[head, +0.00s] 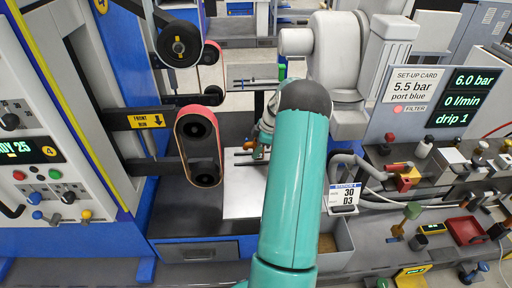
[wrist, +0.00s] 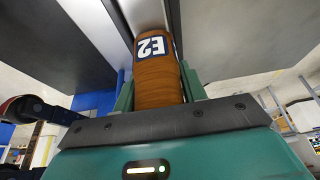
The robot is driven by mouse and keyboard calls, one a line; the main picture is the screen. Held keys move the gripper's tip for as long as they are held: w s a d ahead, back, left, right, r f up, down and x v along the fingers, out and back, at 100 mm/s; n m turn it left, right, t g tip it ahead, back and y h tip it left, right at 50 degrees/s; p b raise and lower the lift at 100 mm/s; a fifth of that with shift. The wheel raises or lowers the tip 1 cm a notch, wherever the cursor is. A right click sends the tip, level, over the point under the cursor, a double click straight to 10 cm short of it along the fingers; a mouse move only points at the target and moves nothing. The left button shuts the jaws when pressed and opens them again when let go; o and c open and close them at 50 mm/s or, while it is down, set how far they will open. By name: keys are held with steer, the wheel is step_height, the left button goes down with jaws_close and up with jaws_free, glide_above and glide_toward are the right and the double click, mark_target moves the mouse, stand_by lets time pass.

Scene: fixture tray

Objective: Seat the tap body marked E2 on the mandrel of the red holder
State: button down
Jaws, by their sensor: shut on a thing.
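In the wrist view, my gripper (wrist: 158,88) is shut on the tap body (wrist: 155,75), a brownish-orange rounded piece with a blue-and-white label reading E2, upside down in this picture. The finger plates stand on either side of it. In the head view, my green arm covers most of the gripper and the tap body, beside the sanding belt. The red holder and its mandrel cannot be made out with certainty. A red tray-like piece (head: 466,230) lies on the right bench, and I cannot tell whether it is the holder.
A sander with a red-edged belt (head: 198,147) stands left of my arm. A grey bin (head: 340,238) with a card reading 30 D3 (head: 345,195) is right of it. The right bench is crowded with valves and fittings. A set-up card (head: 413,85) stands behind.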

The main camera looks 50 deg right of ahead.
steer(key=shift+f, duration=0.15)
steer(key=c, duration=0.7)
jaws_free()
steer(key=v, duration=1.4)
steer(key=shift+s+f, duration=0.1)
steer(key=shift+s, duration=0.05)
